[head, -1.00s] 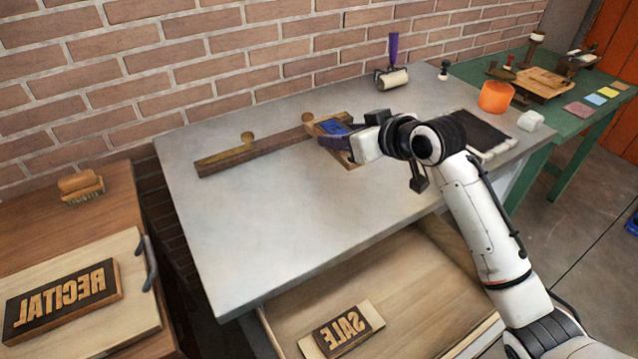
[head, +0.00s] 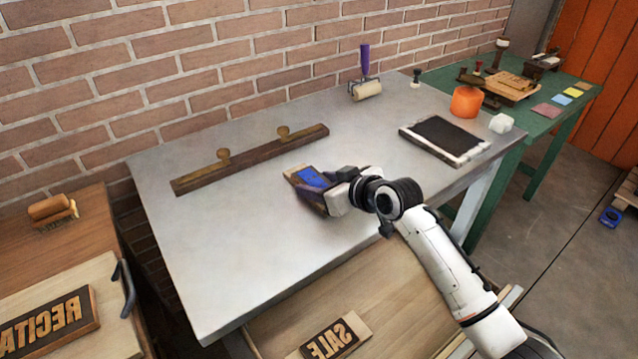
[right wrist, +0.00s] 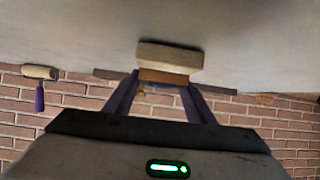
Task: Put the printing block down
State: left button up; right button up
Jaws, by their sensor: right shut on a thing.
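My right gripper (head: 318,183) reaches in from the lower right over the grey table (head: 230,240) and is shut on a wooden printing block (head: 294,174). The block is largely hidden by the blue-marked fingers in the head view. In the right wrist view, the pale and brown block (right wrist: 170,57) sits between the two fingertips. It is at or close above the tabletop; I cannot tell whether it touches. My left gripper is not in view.
A long wooden bar with two knobs (head: 260,153) lies behind the gripper. A roller (head: 367,88), inked slab (head: 445,140) and orange cup (head: 466,102) stand farther right. An open drawer with a SALE block (head: 332,340) is below the front edge. The table's left part is clear.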

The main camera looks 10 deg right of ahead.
jog(key=shift+f, duration=0.1)
jog(key=o, duration=1.2)
jog(key=v, duration=1.1)
jog(key=shift+s+d+r+p, duration=0.1)
jog(key=shift+s+r+p, duration=0.1)
jog(key=shift+s+p, duration=0.1)
jog(key=shift+s+r, duration=0.1)
jog(key=shift+s, duration=0.05)
